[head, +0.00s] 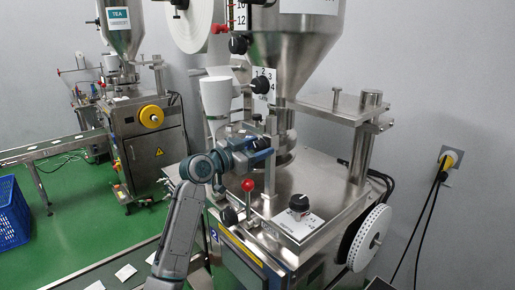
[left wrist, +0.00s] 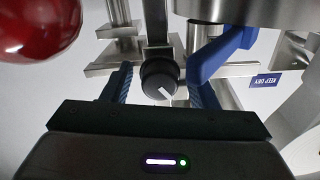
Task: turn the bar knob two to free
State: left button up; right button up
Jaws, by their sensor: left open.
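In the left wrist view a round black knob (left wrist: 160,80) with a white pointer line sits on a metal bar. Its pointer line slants to the lower right. My left gripper (left wrist: 172,84) is open, with one blue finger on each side of the knob; gaps show, and I cannot tell how deep the knob lies between the fingers. In the head view my left gripper (head: 262,150) is at the front of the near machine, below the white cup, and seems to hide this knob. My right gripper is in neither view.
A red ball lever (head: 248,186) stands just below my left gripper; its ball looms large in the wrist view (left wrist: 38,25). A black dial knob (head: 299,203) sits on the machine top. Another knob (head: 262,86) has a numbered dial. The steel hopper (head: 300,50) is above.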

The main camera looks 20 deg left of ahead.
pick_arm(q)
jog(key=shift+s+a+f, duration=0.15)
jog(key=shift+s+a, duration=0.1)
jog(key=shift+s, duration=0.05)
jog(key=b+v, duration=0.4)
jog(key=v, duration=0.6)
